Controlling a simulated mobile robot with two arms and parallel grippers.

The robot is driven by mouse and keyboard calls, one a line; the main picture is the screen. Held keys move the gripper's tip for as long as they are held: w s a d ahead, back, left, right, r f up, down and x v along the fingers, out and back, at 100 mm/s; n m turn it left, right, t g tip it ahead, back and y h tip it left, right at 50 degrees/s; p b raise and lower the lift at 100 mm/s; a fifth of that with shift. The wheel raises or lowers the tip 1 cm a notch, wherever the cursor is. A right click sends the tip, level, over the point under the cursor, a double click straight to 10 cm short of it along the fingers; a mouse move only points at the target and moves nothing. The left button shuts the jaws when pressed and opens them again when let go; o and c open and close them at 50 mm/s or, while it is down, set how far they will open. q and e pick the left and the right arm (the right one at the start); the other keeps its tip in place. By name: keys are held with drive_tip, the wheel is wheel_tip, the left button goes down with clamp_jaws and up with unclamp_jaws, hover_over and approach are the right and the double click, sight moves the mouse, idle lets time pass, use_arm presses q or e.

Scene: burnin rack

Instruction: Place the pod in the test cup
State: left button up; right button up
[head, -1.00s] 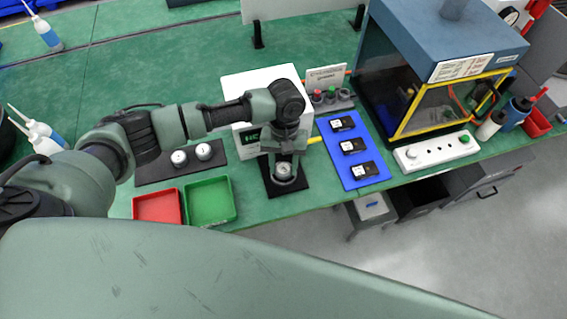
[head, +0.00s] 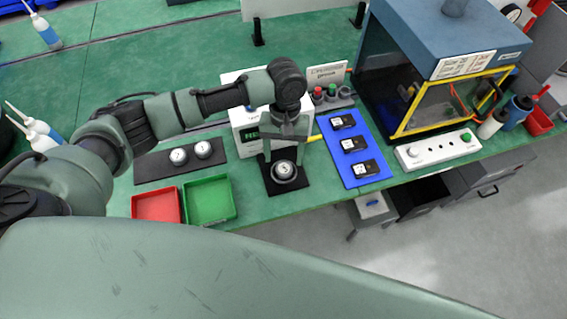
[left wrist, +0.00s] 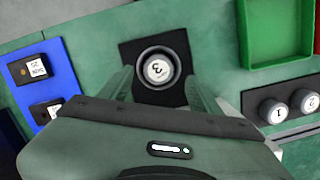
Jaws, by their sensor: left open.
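A round silver pod marked 3 (head: 284,168) sits inside the dark ring-shaped test cup (head: 285,181) on a black mat. In the left wrist view the pod (left wrist: 159,69) lies within the cup's rim (left wrist: 160,88), near its middle. My left gripper (head: 284,156) is open and empty above the cup, apart from the pod. Its two fingers (left wrist: 157,85) show on either side below the cup in the wrist view. My right gripper is not in view.
Two more pods (head: 203,149) stand on a dark rack (head: 155,173) at left. A red tray (head: 157,207) and a green tray (head: 210,201) lie along the front edge. A white box with a display (head: 247,118) stands behind; a blue mat (head: 365,178) lies at right.

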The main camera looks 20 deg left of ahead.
sight(285, 163)
use_arm(q)
wheel_tip(285, 163, up, 8)
drive_tip(key=w+b, duration=0.1)
drive_tip(key=shift+w+r, duration=0.15)
drive_tip(key=shift+r, duration=0.1)
drive_tip(key=shift+f, duration=0.1)
idle(0.3)
